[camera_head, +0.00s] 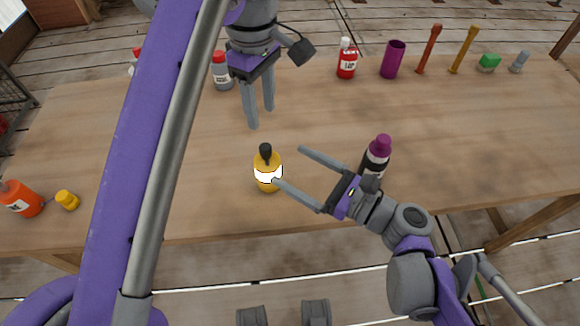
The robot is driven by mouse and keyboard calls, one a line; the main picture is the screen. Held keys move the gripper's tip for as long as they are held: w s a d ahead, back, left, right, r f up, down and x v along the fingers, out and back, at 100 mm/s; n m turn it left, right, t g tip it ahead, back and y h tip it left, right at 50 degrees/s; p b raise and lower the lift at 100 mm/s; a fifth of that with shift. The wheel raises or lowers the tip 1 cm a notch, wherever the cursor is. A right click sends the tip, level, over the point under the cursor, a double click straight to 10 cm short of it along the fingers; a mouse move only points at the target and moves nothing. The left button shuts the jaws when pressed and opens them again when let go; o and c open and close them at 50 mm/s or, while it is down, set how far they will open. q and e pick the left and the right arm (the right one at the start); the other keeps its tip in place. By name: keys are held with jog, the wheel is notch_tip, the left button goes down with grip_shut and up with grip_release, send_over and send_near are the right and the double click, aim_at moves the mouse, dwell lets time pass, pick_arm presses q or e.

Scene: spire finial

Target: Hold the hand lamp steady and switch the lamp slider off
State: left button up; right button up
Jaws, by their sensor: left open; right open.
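The hand lamp (267,171) appears to be the small yellow body with a bright white band and a black top. It stands upright near the front middle of the table. A slider on it is too small to make out. My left gripper (261,118) is open and empty, fingers pointing down, above and behind the lamp. My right gripper (289,166) is open, just right of the lamp, its opening facing it. Its lower fingertip overlaps the lamp's right edge in the picture; I cannot tell whether they touch.
On the wooden table (450,130), a dark bottle with a purple cap (376,157) stands close behind my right gripper. A red bottle (347,63), a purple cup (393,60) and several small items line the back. An orange bottle (22,200) and yellow piece (67,200) are at left.

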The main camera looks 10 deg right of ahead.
aim_at(269, 174)
notch_tip(269, 174, down, 7)
jog(key=shift+f, duration=0.15)
jog(key=x, duration=0.7)
jog(key=shift+w+a+f, duration=0.15)
jog(key=shift+a+f, duration=0.05)
jog(key=shift+f, duration=0.05)
jog(key=c, duration=1.5)
